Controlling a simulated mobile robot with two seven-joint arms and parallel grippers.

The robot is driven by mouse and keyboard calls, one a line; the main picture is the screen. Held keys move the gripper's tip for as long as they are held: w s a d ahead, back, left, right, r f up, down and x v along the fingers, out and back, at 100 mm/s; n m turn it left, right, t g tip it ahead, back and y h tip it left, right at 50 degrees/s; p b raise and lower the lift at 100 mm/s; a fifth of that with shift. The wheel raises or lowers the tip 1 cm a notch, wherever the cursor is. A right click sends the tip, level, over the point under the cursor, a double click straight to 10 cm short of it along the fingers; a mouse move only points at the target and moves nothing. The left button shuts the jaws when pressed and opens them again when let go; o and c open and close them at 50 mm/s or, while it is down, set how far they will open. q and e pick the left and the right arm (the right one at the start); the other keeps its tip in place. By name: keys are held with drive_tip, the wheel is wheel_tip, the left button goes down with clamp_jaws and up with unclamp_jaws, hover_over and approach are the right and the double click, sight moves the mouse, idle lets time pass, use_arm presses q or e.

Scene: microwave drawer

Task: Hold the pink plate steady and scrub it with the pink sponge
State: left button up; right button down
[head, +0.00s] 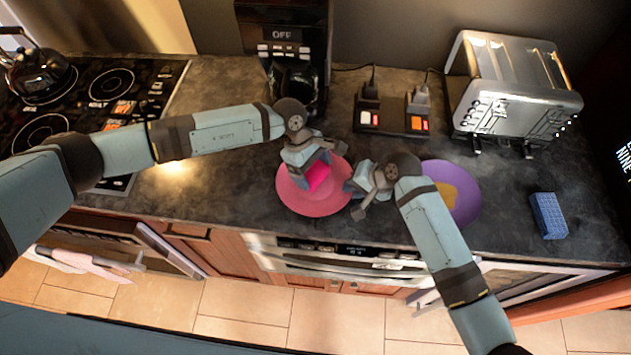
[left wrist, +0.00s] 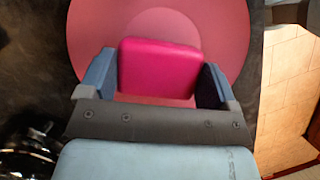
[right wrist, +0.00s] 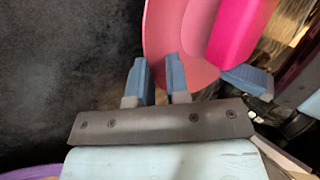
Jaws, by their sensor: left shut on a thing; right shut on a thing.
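The pink plate (head: 300,200) lies on the dark counter near its front edge. My left gripper (head: 318,172) is shut on the bright pink sponge (head: 319,178), over the middle of the plate. In the left wrist view the sponge (left wrist: 158,68) sits between both fingers, with the plate (left wrist: 95,30) behind it. I cannot tell whether the sponge touches the plate. My right gripper (head: 354,198) is at the plate's right side. In the right wrist view its fingers (right wrist: 160,80) are shut on the rim of the plate (right wrist: 172,35).
A purple plate (head: 465,200) with a yellow sponge (head: 447,193) is partly behind my right arm. A blue sponge (head: 548,215) lies at the right. A toaster (head: 515,90), a coffee maker (head: 285,40) and two small switch devices (head: 368,112) stand behind. The stove (head: 90,90) is at left.

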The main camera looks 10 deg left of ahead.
use_arm(q)
drive_tip(key=shift+f, duration=0.6)
idle(0.3)
